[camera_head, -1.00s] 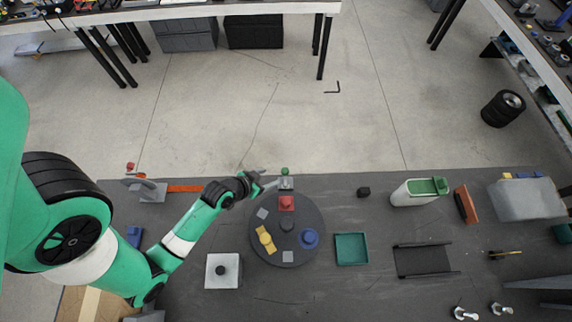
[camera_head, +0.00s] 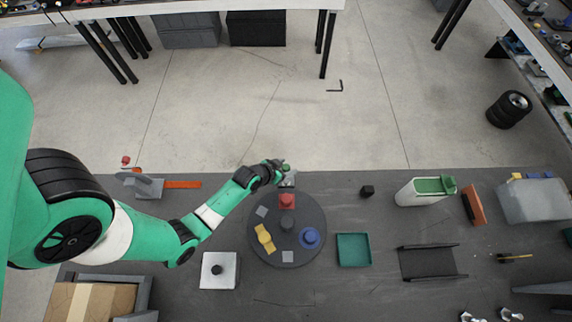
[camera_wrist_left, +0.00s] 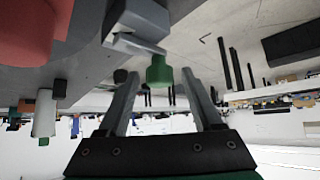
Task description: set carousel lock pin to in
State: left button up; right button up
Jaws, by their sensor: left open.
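The carousel is a dark grey round disc (camera_head: 312,218) on the bench. At its far edge is a grey block (camera_head: 289,182) with a green-headed lock pin (camera_head: 287,168). In the left wrist view the green pin head (camera_wrist_left: 159,72) sticks out of the grey block (camera_wrist_left: 145,18). My left gripper (camera_head: 282,168) is at the pin. In the wrist view its two open fingers (camera_wrist_left: 160,85) are on either side of the green head, with a gap showing; contact cannot be told. My right gripper is not in view.
On the disc are a red piece (camera_head: 287,200), a blue piece (camera_head: 310,237) and a yellow piece (camera_head: 265,238). A white block with a black knob (camera_head: 220,270) and a green tray (camera_head: 353,250) flank the disc. A small black cube (camera_head: 367,191) lies to the right.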

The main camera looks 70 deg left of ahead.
pick_arm(q)
grip_shut()
dwell(1.3)
